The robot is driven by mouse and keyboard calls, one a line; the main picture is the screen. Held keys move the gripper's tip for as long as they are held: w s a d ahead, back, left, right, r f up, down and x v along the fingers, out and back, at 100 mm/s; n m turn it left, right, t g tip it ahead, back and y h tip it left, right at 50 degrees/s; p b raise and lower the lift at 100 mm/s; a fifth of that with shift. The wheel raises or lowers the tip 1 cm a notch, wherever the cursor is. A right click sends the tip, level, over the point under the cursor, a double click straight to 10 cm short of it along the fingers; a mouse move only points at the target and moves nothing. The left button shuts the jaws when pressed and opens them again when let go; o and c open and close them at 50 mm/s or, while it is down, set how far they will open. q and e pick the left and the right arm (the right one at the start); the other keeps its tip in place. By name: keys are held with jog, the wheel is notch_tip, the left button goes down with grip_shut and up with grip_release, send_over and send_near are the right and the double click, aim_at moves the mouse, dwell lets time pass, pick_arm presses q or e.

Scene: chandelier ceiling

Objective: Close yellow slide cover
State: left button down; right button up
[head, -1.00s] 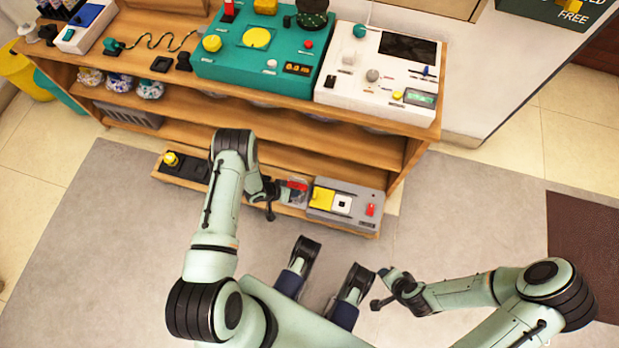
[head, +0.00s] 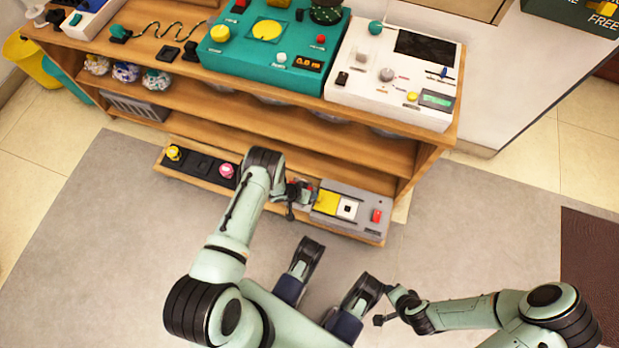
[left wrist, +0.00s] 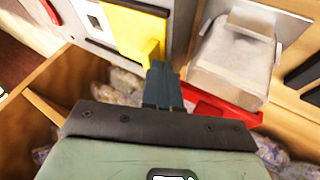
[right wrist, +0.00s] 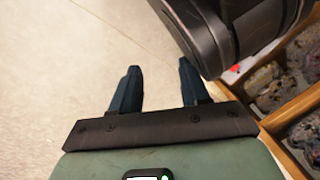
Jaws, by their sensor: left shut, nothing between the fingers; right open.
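The yellow slide cover (head: 327,203) sits on the grey box (head: 358,193) on the lowest shelf. A white square with a dark centre (head: 347,208) shows uncovered to its right. In the left wrist view the cover (left wrist: 125,30) has a raised yellow tab. My left gripper (left wrist: 160,78) is shut and empty, its tips close beside or against that tab; contact is unclear. In the head view it is at the cover's left side. My right gripper (right wrist: 158,85) is open and empty, over the floor and away from the box.
A red switch (head: 376,216) is on the box's right. A pale block (left wrist: 232,62) and a red piece (left wrist: 205,105) lie close to the left gripper. A black panel with yellow and pink knobs (head: 200,166) is further left. Wooden shelves (head: 280,128) rise behind.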

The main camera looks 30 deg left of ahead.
pick_arm(q)
send_near(334, 207)
jog(key=w+d+f, duration=0.2)
jog(key=w, duration=0.1)
jog(key=w+d+f, duration=0.1)
jog(key=shift+w+f+b, duration=0.25)
jog(key=shift+w+b, duration=0.1)
jog(key=shift+b, duration=0.05)
jog(key=shift+d, duration=0.3)
pick_arm(e)
jog(key=shift+s+d+f+g, duration=0.1)
jog(key=shift+s+f+g, duration=0.2)
jog(key=shift+s+f, duration=0.45)
